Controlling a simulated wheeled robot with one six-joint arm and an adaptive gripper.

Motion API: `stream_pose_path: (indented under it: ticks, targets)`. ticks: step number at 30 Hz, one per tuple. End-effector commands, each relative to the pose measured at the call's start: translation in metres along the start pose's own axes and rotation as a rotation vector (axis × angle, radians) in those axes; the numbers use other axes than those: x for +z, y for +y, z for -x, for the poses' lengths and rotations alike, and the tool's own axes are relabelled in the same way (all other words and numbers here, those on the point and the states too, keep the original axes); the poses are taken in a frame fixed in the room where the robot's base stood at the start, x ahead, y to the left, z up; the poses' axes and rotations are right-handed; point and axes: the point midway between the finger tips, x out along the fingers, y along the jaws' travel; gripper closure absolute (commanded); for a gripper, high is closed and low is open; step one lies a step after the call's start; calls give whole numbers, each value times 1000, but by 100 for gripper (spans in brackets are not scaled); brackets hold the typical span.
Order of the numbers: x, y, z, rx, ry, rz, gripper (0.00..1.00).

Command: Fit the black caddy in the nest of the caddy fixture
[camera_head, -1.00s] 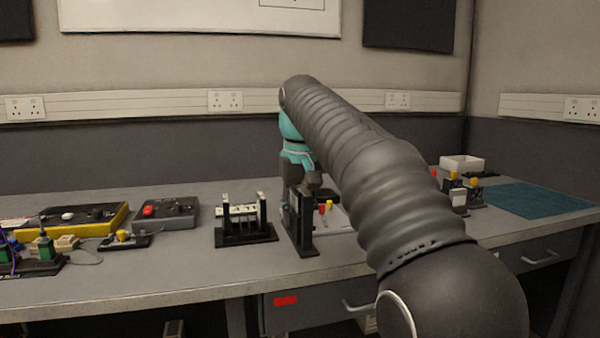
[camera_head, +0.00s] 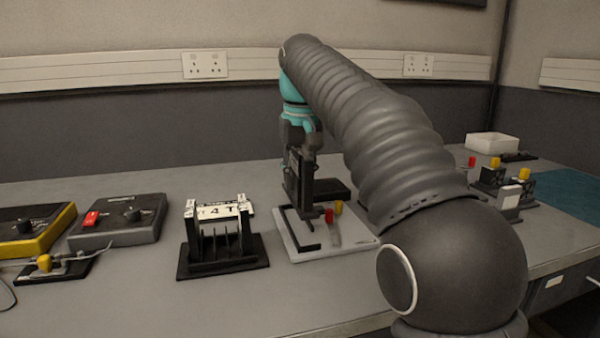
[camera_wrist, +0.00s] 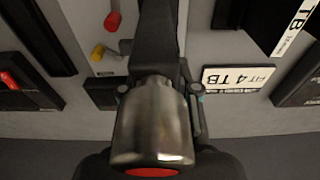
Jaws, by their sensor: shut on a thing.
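My gripper (camera_head: 301,150) points down and is shut on the black caddy (camera_head: 297,182), a dark upright piece. The caddy is over the back left part of a pale plate (camera_head: 297,246) with black rails, which looks like the caddy fixture. Whether the caddy touches the plate is unclear. A red knob (camera_head: 329,215) and a yellow knob (camera_head: 338,207) stand on the plate's right side. In the wrist view a dark bar, probably the caddy (camera_wrist: 156,35), runs up from a metal cylinder. The fingertips and the nest are largely hidden.
A black rack (camera_head: 222,250) with white labels stands left of the plate. Grey (camera_head: 118,222) and yellow-edged (camera_head: 38,235) control boxes are further left. Small fixtures (camera_head: 508,198) and a white bin (camera_head: 492,143) are at right.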

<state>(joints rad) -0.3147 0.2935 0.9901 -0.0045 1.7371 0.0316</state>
Motion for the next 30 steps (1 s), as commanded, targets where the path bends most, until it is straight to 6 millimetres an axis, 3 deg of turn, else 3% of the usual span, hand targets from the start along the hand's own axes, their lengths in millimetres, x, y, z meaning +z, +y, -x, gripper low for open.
stream_pose_path:
  ticks: [15, 30]
  targets:
    - [5, 1, -37, 0, 1, -2, 100]
    - [5, 1, -40, 0, 1, -2, 100]
